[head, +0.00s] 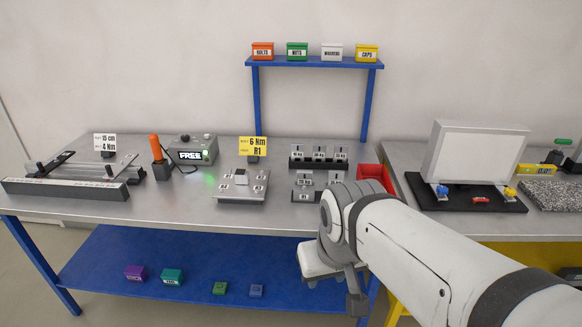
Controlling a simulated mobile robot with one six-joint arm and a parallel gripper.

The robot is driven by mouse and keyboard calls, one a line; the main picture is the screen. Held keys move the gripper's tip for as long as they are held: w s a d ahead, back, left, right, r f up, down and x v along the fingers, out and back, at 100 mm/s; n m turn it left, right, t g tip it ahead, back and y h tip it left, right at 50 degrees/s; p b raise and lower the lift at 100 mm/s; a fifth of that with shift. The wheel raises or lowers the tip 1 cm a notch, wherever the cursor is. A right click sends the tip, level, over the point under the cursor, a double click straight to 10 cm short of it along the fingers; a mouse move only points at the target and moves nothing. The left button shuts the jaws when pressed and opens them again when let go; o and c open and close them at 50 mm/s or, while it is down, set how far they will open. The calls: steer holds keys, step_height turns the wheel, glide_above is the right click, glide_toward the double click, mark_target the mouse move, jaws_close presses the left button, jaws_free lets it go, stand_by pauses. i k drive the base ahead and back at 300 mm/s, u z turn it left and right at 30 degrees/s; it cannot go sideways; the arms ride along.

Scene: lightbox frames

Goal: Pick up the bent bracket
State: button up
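I cannot make out a bent bracket for certain in the head view. My gripper (335,290) hangs at the end of my arm, in front of the bench's front edge and over the blue lower shelf. It is seen from behind and partly covered by my wrist, so its opening is unclear. I see nothing held in it. A grey fixture plate (229,194) with a small pale block stands mid-bench by a yellow "6 Nm R1" card (253,147). My arm covers part of the bench right of it.
A labelled rack (319,166) and a red bin (370,173) stand near my arm. An orange-handled tool (155,148), a grey "FREE" box (195,151) and a long slide fixture (68,187) are left. A white lightbox panel (478,152) stands right. Small boxes sit on the blue lower shelf (200,265).

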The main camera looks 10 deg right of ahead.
mark_target(304, 177)
steer(key=i, duration=1.5)
steer(key=z, duration=0.05)
